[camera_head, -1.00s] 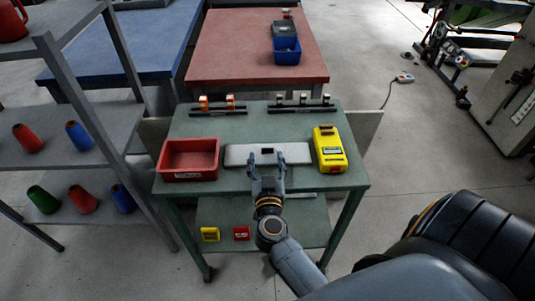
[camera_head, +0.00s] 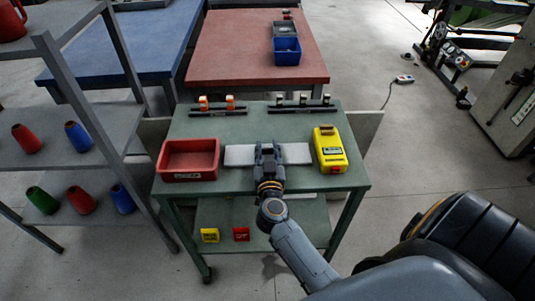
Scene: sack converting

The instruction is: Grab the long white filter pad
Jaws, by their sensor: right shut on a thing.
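The long white filter pad (camera_head: 239,155) lies crosswise on the green table (camera_head: 225,183), between a red bin and a yellow device. My right gripper (camera_head: 267,149) is over the middle of the pad, with its fingers closed on it, and hides that middle part. The pad's left and right ends show on either side of the gripper. I cannot tell whether the pad is clear of the table top. My left gripper is not in view.
The red bin (camera_head: 162,160) stands close to the pad's left, the yellow device (camera_head: 328,148) close to its right. Two dark racks with small parts (camera_head: 220,111) stand behind. A grey shelf (camera_head: 75,163) with coloured cones is at the left.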

